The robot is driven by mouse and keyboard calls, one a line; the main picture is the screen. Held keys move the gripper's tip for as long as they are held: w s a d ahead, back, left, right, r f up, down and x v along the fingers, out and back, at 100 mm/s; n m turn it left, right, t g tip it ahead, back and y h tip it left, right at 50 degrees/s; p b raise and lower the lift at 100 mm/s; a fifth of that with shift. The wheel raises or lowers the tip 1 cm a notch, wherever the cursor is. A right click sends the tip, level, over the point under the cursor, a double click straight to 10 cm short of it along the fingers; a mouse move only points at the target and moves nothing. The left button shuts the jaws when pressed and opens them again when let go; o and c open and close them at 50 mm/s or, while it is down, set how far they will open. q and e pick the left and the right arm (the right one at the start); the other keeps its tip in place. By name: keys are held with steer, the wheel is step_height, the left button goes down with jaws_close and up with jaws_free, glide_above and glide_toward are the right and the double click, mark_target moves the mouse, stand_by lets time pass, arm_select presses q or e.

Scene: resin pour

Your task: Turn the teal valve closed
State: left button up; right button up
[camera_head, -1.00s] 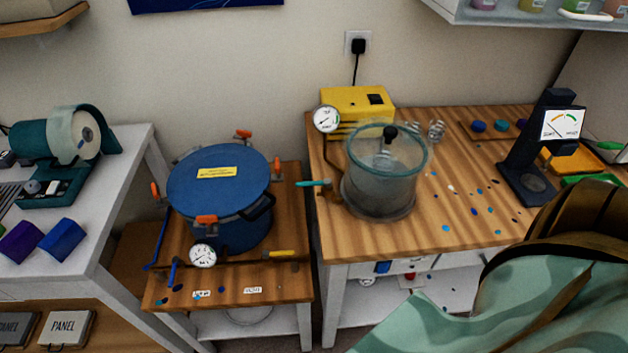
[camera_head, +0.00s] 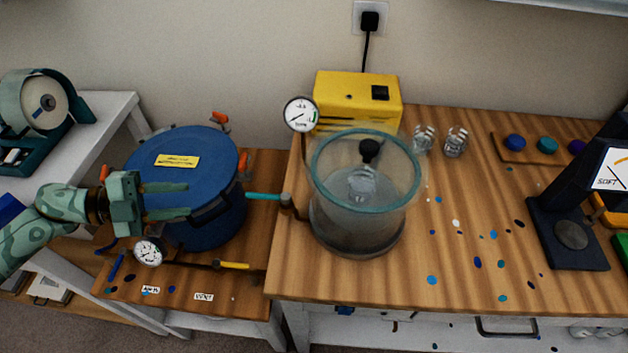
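The teal valve (camera_head: 264,196) is a small teal lever on the brown pipe fitting beside the glass vacuum chamber (camera_head: 362,205). It points left over the gap between the two tables. My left gripper (camera_head: 188,201) is to the left of the valve, in front of the blue pressure pot (camera_head: 190,150). Its two green fingers are apart with nothing between them, pointing right toward the lever and not touching it. My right gripper is not in view.
A round gauge (camera_head: 301,114) stands above the fitting, in front of the yellow pump (camera_head: 356,100). The low table holds another gauge (camera_head: 148,251) and a yellow handle (camera_head: 234,265). Two glass jars (camera_head: 455,141) and a black stand (camera_head: 566,225) are to the right.

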arm_select(q)
steer(key=d, duration=0.1)
glide_toward(250, 197)
steer(key=d, duration=0.1)
steer(key=x, duration=1.1)
steer(key=shift+w+a, duration=0.1)
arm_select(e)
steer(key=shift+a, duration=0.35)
arm_select(q)
jaws_close()
